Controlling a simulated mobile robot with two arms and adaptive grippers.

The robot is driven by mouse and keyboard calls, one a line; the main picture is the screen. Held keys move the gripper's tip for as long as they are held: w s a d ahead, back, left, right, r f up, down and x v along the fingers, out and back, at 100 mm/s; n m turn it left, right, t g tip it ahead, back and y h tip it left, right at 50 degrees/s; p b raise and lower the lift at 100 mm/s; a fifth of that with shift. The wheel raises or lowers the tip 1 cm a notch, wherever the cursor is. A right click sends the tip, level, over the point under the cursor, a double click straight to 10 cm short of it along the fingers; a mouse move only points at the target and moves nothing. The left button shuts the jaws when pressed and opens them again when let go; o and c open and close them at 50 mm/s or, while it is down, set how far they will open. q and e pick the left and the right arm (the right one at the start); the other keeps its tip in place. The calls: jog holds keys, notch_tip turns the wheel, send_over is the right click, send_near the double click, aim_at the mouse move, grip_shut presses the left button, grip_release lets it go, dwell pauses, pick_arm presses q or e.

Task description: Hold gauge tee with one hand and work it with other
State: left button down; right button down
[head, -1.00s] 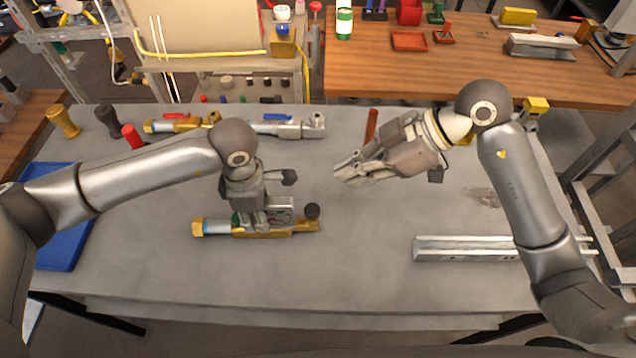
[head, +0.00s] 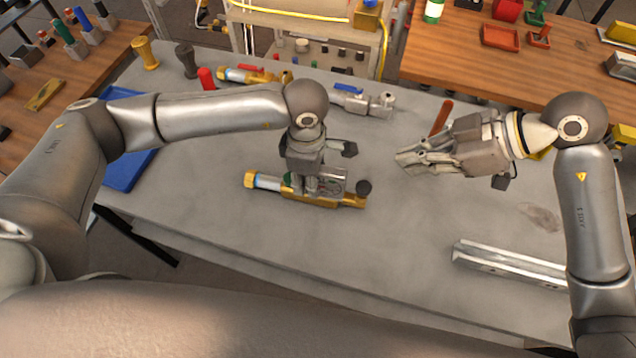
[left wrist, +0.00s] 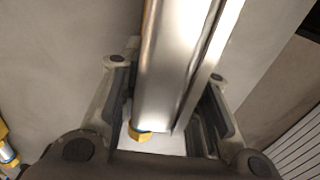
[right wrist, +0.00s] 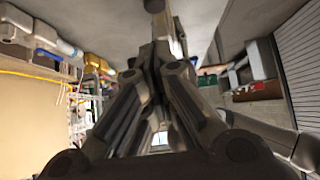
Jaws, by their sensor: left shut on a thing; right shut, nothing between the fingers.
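The gauge tee lies level on the grey bench in the head view. It has a brass body (head: 322,199), a yellow cap (head: 250,180) at the left end and a dark round knob (head: 363,187) at the right. My left gripper (head: 318,188) comes down from above, shut on its middle and hiding part of it. In the left wrist view, a silver part (left wrist: 175,70) stands between the fingers with a yellow piece (left wrist: 140,134) at its lower end. My right gripper (head: 402,162) is shut and empty, to the right of the tee and apart from it.
Two valve assemblies, one brass (head: 250,75) and one silver (head: 365,102), lie behind. An orange-brown bar (head: 441,118) lies behind my right gripper. A silver rail (head: 510,262) lies front right, a blue tray (head: 125,170) left. Bare bench lies in front of the tee.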

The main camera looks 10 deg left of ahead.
jog(key=shift+r, duration=0.1)
jog(key=shift+d+r, duration=0.25)
jog(key=shift+r, duration=0.8)
jog(key=shift+a+f, duration=0.1)
send_over(368, 187)
notch_tip(368, 187, down, 7)
jog(key=shift+a+f, duration=0.15)
jog(key=shift+f, duration=0.05)
notch_tip(368, 187, down, 2)
jog(key=shift+f, duration=0.8)
